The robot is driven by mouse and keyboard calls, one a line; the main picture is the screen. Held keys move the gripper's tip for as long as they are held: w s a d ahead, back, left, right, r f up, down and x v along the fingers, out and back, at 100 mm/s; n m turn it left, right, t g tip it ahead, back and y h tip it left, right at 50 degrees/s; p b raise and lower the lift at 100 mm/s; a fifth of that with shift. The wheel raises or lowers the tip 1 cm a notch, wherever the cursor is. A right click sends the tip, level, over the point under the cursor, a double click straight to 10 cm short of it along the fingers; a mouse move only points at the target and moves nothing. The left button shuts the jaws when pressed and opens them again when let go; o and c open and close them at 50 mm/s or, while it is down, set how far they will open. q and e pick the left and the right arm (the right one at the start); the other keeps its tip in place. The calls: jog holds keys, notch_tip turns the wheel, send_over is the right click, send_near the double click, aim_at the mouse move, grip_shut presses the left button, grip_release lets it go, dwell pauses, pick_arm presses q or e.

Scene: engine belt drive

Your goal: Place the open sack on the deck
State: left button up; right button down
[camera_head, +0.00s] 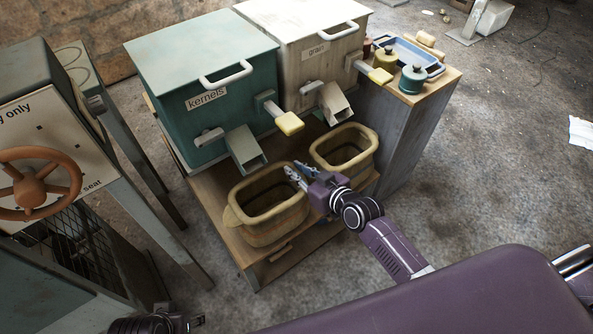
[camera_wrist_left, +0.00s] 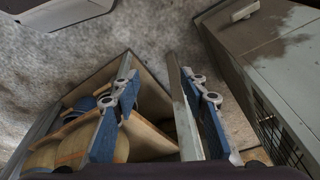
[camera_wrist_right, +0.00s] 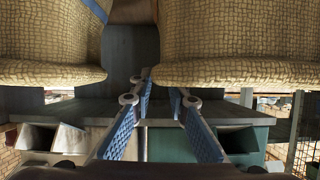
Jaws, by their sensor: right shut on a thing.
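Two open tan woven sacks show in the head view, the left sack (camera_head: 265,205) and the right sack (camera_head: 345,150). Both stand upright with open mouths on the wooden deck (camera_head: 222,196). The left one sits in front of the kernels bin's chute. My right gripper (camera_head: 296,173) is shut on the right side of the left sack's rim, between the two sacks. In the right wrist view, this sack (camera_wrist_right: 235,45) and the other sack (camera_wrist_right: 45,45) flank the fingers. My left gripper (camera_wrist_left: 160,75) is open and empty, away from the sacks.
A green kernels bin (camera_head: 200,80) and a pale grain bin (camera_head: 305,45) stand behind the deck. A small cabinet (camera_head: 410,125) holding a blue tray (camera_head: 405,53) and canisters is at right. A wheel stand (camera_head: 40,190) is at left.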

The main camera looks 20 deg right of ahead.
jog(key=c, duration=1.8)
grip_release()
jog(key=shift+c, duration=0.2)
pick_arm(q)
jog(key=shift+r, duration=0.1)
pick_arm(e)
jog(key=shift+s, duration=0.1)
jog(key=shift+s+d+r, duration=0.15)
jog(key=shift+s, duration=0.15)
jog(key=p+v, duration=0.3)
jog(key=v, duration=0.8)
pick_arm(q)
notch_tip(320, 180, down, 10)
jog(key=s, duration=0.1)
jog(key=shift+s+r+g, duration=0.15)
jog(key=shift+r+g, duration=0.05)
jog(key=shift+g, duration=0.1)
pick_arm(e)
jog(key=s+f+m+g+h, duration=0.1)
jog(key=s+f+g+h, duration=0.3)
jog(key=s+f+g, duration=0.6)
jog(key=s+f, duration=1)
jog(key=f, duration=0.2)
jog(key=shift+d+m+h, duration=0.2)
jog(key=shift+m+h, duration=0.1)
